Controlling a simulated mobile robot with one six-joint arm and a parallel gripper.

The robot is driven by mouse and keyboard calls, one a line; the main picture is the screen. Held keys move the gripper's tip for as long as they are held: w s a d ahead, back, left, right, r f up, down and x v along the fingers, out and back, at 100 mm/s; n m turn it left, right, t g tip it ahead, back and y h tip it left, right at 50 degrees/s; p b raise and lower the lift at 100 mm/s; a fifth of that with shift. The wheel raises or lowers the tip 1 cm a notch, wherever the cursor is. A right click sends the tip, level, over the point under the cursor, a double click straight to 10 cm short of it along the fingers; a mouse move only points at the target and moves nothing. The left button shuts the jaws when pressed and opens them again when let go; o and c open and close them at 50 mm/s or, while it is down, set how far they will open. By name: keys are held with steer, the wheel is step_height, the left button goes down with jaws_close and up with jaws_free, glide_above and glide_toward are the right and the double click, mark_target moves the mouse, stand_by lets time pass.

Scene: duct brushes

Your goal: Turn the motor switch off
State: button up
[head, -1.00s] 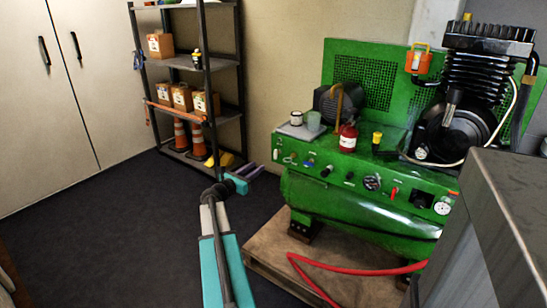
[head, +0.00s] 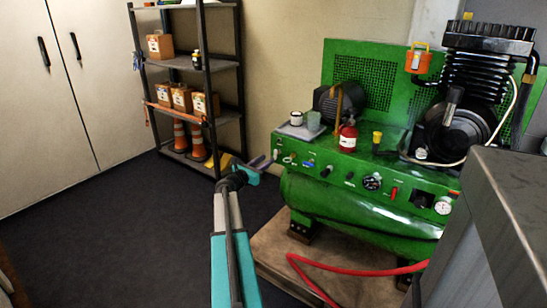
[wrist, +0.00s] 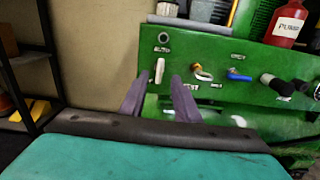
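The green compressor's front panel (head: 365,182) carries a row of switches and knobs. In the wrist view, a white lever (wrist: 159,71) stands upright at the panel's left end, under a label that seems to read AUTO. A brass-coloured lever (wrist: 202,72) and a blue-handled lever (wrist: 239,76) are to its right. I cannot tell from the labels which one is the motor switch. My gripper (head: 265,160) is at the panel's left end. In the wrist view its two purple fingers (wrist: 158,80) are apart, with the white lever showing between their tips; contact cannot be told.
A red bottle (head: 348,137), a cup and a tray stand on top of the compressor. Black knobs (wrist: 272,83) lie further right on the panel. A shelf (head: 205,90) with boxes and cones stands behind left. A red hose (head: 350,270) lies in front. A grey cabinet (head: 495,220) blocks the right.

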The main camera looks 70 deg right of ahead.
mark_target(277, 153)
steer(key=x, duration=0.6)
steer(key=shift+b, duration=0.3)
steer(key=shift+d, duration=0.1)
